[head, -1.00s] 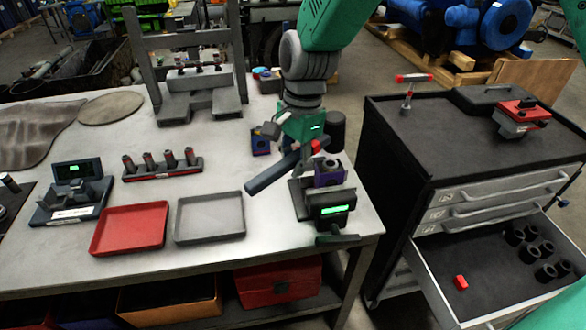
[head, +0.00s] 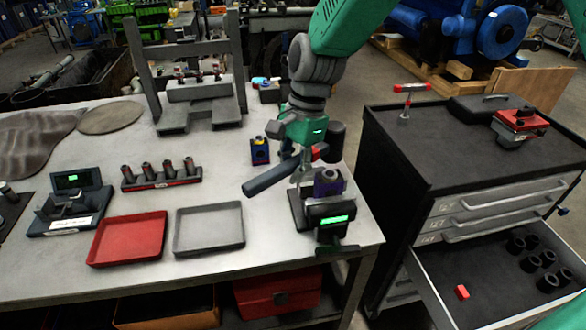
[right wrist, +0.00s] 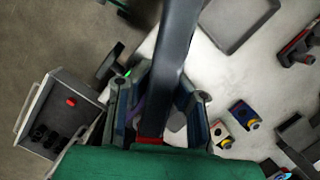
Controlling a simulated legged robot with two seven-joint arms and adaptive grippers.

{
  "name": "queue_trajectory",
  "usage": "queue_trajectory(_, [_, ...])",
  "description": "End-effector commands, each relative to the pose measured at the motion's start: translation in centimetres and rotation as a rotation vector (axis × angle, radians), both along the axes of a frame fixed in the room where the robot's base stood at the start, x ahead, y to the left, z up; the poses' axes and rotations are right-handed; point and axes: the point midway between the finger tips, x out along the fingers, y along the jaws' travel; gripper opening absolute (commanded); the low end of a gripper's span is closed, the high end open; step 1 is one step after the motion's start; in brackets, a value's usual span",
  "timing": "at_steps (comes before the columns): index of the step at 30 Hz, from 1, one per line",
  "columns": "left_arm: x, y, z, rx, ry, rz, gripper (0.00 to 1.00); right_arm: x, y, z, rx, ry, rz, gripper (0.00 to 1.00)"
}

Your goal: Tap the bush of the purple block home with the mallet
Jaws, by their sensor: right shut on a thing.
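The purple block (head: 329,183) sits in a dark stand with a green-lit display (head: 335,220) near the table's right front corner. A dark round opening or bush shows on its top; how deep the bush sits cannot be told. My right gripper (head: 303,158) is shut on the mallet, just behind and left of the block. The handle also crosses the right wrist view (right wrist: 176,45), where the block is mostly hidden. My left gripper is not in view.
A dark cylinder (head: 334,140) stands behind the stand. Red (head: 127,239) and grey (head: 210,230) trays lie left. A tool cabinet (head: 460,150) with an open drawer stands right of the table.

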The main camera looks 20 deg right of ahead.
Motion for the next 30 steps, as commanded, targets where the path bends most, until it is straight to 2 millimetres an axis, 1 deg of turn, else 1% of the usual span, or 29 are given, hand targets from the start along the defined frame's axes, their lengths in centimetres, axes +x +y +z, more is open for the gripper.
queue_trajectory(2, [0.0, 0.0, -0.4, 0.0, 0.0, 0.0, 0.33, 0.0, 0.0, -1.1, 0.0, 0.002, 0.0, 0.0])
queue_trajectory(6, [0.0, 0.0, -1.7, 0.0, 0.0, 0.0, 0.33, -0.1, 0.0, -5.3, 0.001, 0.005, -0.001, 0.0])
queue_trajectory(8, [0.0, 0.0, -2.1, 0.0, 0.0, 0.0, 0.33, 0.0, 0.0, -6.5, 0.0, 0.003, 0.0, 0.0])
queue_trajectory(15, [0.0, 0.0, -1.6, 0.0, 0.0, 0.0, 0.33, 0.0, -0.1, -5.9, 0.0, -0.001, 0.0, 0.0])
queue_trajectory(17, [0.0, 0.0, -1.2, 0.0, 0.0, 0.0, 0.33, 0.0, -0.1, -5.4, 0.001, -0.002, 0.0, 0.0])
queue_trajectory(21, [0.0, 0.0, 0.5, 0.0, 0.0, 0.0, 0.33, 0.0, 0.0, -3.1, 0.0, -0.003, -0.001, 0.0])
queue_trajectory(22, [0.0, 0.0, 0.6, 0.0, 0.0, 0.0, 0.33, 0.1, 0.0, -2.7, 0.0, -0.005, -0.001, 0.0])
queue_trajectory(24, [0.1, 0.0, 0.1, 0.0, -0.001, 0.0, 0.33, 0.1, 0.0, -2.0, 0.001, -0.006, 0.0, 0.0])
queue_trajectory(30, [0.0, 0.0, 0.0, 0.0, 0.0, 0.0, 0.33, 0.1, 0.0, 0.4, 0.0, -0.003, 0.0, 0.0])
